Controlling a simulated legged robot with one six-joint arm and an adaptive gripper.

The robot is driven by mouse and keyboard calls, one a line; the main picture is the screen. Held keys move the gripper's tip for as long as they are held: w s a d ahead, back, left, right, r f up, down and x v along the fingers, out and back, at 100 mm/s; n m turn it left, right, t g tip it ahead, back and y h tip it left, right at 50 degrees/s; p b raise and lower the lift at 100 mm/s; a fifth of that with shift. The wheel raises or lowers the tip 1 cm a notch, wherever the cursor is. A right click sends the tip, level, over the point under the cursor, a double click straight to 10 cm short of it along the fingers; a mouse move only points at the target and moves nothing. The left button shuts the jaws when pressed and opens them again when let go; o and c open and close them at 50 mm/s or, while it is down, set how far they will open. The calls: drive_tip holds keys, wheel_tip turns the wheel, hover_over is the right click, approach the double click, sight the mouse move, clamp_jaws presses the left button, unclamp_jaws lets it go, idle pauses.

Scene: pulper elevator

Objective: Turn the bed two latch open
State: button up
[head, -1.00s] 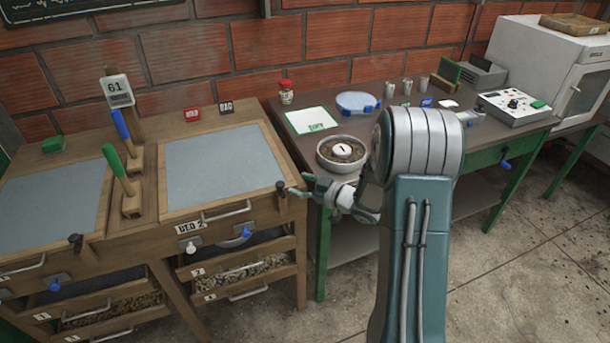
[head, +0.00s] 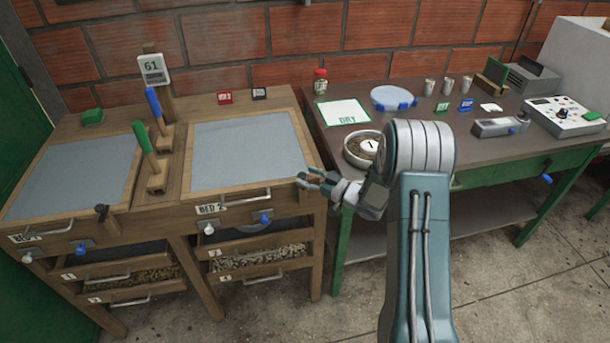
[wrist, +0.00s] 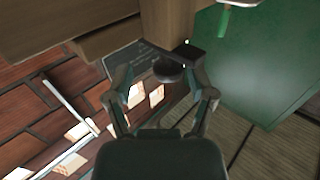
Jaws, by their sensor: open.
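The bed two cabinet (head: 318,192) is wooden, with a grey screen (head: 245,155) on top and a BED 2 label (head: 210,209) on its front. A dark round knob, apparently the bed two latch (wrist: 168,72), shows in the wrist view on a wooden part. My gripper (head: 304,180) is open at the cabinet's front right corner. In the wrist view my gripper (wrist: 158,80) has its fingers spread either side of the knob; contact is not clear. In the head view the fingers largely hide the latch. A similar dark latch (head: 101,212) sits on bed one.
Below bed two are a white knob (head: 209,228), a blue handle (head: 265,219) and drawers. The dark table (head: 415,150) to the right carries a bowl (head: 352,158) close behind my gripper and several instruments. Floor (head: 480,290) is open in front.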

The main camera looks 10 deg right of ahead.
drive_tip(key=shift+w+a, duration=0.25)
drive_tip(key=shift+a, duration=0.8)
drive_tip(key=shift+d, duration=0.1)
drive_tip(key=c, duration=0.8)
drive_tip(key=shift+d, duration=0.15)
clamp_jaws()
